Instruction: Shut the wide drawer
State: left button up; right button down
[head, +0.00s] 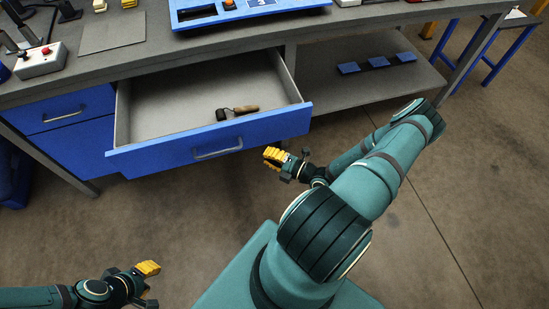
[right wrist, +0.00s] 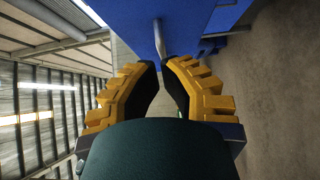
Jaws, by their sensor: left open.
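The wide blue drawer (head: 208,146) is pulled out from under the workbench in the head view. Its grey inside shows, and a small tool with a wooden handle (head: 246,109) lies in it. A metal bar handle (head: 217,153) is on its front. My right gripper (head: 271,158) is just to the right of and below the drawer front, apart from it. In the right wrist view its yellow fingers (right wrist: 161,66) come together at the tips with nothing between them; a metal handle (right wrist: 159,38) on a blue face lies just beyond. My left gripper (head: 153,283) is open and empty, low at the left.
A smaller blue drawer (head: 62,112) is shut at the left. A lower shelf (head: 370,88) with several blue pieces (head: 378,62) is right of the open drawer. A control box (head: 40,62) and blue tray (head: 245,12) stand on the bench. The floor in front is clear.

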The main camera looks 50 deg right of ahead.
aim_at(243, 137)
jog(key=w, duration=0.5)
jog(key=w+b, duration=0.1)
jog(key=w, duration=0.1)
jog(key=shift+w+d+f, duration=0.1)
jog(key=shift+w+d, duration=0.3)
pick_arm(q)
jog(key=shift+w+f, duration=0.15)
jog(key=shift+f, duration=0.6)
pick_arm(e)
jog(key=shift+w+d, duration=0.2)
jog(key=shift+w, duration=0.1)
